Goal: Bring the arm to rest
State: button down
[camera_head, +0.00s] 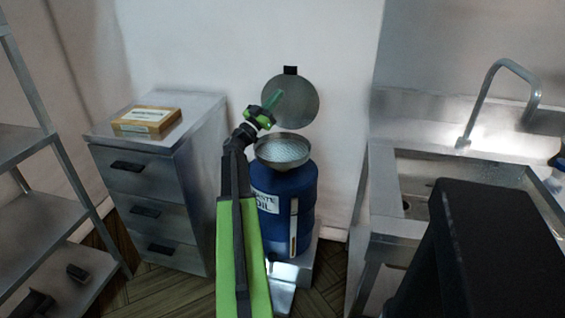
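My arm, green and black, reaches forward from the bottom middle. My gripper (272,105) is at its far end, above the back left of a metal funnel bowl (284,150) on a blue waste oil drum (303,195). The fingers look small and greenish, in front of a round metal lid (299,103) by the wall. I cannot tell whether the fingers are open or shut. No held thing can be made out.
A metal drawer cabinet (150,185) with a cardboard box (147,121) on top stands left of the drum. A metal shelf rack (40,215) is at far left. A sink (425,175) with a tap (487,95) stands right. A black block, probably my body, fills the lower right.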

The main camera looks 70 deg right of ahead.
jog(key=shift+s+a, duration=0.1)
jog(key=shift+a, duration=0.9)
